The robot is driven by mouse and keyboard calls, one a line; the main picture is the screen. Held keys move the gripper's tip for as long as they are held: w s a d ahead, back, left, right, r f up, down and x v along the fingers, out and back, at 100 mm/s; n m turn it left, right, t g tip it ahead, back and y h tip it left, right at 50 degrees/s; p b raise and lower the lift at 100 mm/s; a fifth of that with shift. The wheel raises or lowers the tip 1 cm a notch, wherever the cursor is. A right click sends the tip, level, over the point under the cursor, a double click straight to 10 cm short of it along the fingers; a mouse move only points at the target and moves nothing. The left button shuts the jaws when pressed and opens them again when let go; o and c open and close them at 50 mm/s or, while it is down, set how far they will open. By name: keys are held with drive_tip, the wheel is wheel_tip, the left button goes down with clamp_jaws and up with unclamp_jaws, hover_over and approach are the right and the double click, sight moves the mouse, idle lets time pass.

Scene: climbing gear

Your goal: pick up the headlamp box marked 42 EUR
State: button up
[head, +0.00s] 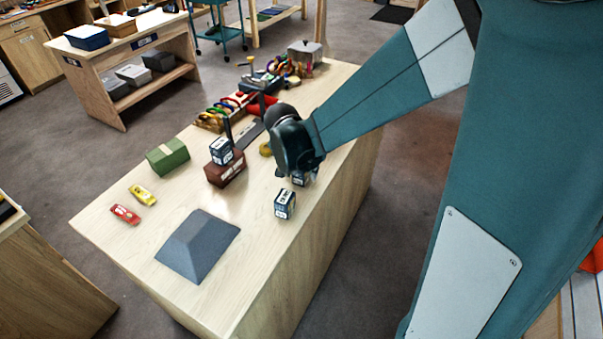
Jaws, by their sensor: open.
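Small dark boxes with white labels stand on the wooden table, and their price marks are too small to read. One box (285,204) stands on the table in front of my gripper. Another box (299,179) shows partly beneath my gripper. A third box (221,151) sits on top of a brown-red box (226,170). I cannot tell which one is marked 42 EUR. My gripper (295,168) is open, low over the right side of the table, at the partly hidden box. Its fingers are small and dark here, and I see nothing held.
A grey sloped block (198,246) lies at the table's near end. A green box (168,156), a yellow item (143,195) and a red item (125,214) are at the left. Colourful gear (233,106) and a pot (305,55) stand farther back.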

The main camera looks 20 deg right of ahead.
idle(0.3)
drive_tip(key=c, duration=1)
drive_tip(key=shift+r, duration=0.15)
drive_tip(key=shift+r+p, duration=0.85)
drive_tip(key=shift+r, duration=4)
